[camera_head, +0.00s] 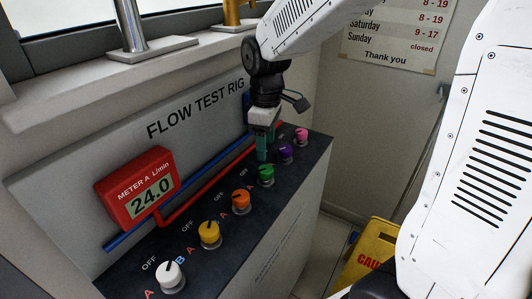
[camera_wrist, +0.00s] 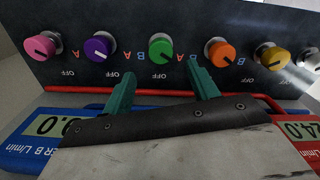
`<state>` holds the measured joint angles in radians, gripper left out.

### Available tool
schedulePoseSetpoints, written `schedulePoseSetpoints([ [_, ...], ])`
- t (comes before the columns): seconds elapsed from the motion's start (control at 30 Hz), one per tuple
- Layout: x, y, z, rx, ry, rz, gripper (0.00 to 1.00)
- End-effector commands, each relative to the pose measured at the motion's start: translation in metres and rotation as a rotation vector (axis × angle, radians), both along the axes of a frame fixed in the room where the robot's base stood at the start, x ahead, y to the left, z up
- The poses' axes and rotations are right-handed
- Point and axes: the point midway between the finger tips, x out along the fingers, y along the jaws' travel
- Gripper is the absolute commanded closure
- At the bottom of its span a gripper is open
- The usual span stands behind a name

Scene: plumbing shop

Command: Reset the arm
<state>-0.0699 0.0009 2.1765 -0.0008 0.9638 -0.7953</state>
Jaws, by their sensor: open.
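My gripper (camera_head: 262,146) hangs from my white arm over the back of the test rig's dark panel (camera_head: 235,222), behind the green knob (camera_head: 266,175). In the wrist view its two green fingers (camera_wrist: 158,90) are spread apart with nothing between them. The green knob (camera_wrist: 161,48) stands beyond the fingertips, apart from them. My arm crosses the top of the head view.
The panel carries a row of knobs: white (camera_head: 171,275), yellow (camera_head: 210,233), orange (camera_head: 241,200), purple (camera_head: 286,152) and pink (camera_head: 301,136). A red meter (camera_head: 136,188) reads 24.0. A blue meter (camera_wrist: 45,130) is partly hidden. A yellow caution sign (camera_head: 368,252) stands right of the rig.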

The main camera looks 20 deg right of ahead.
Motion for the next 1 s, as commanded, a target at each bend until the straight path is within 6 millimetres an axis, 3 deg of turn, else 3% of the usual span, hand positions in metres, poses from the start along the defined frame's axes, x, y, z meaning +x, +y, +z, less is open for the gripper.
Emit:
schedulePoseSetpoints([
  [0.67, -0.002, 0.000, 0.005, -0.001, 0.009, -0.053, 0.41],
  [0.8, -0.028, -0.002, -0.002, -0.014, 0.072, -0.214, 0.41],
  [1.0, -0.088, -0.011, 0.018, -0.028, 0.091, -0.472, 0.41],
])
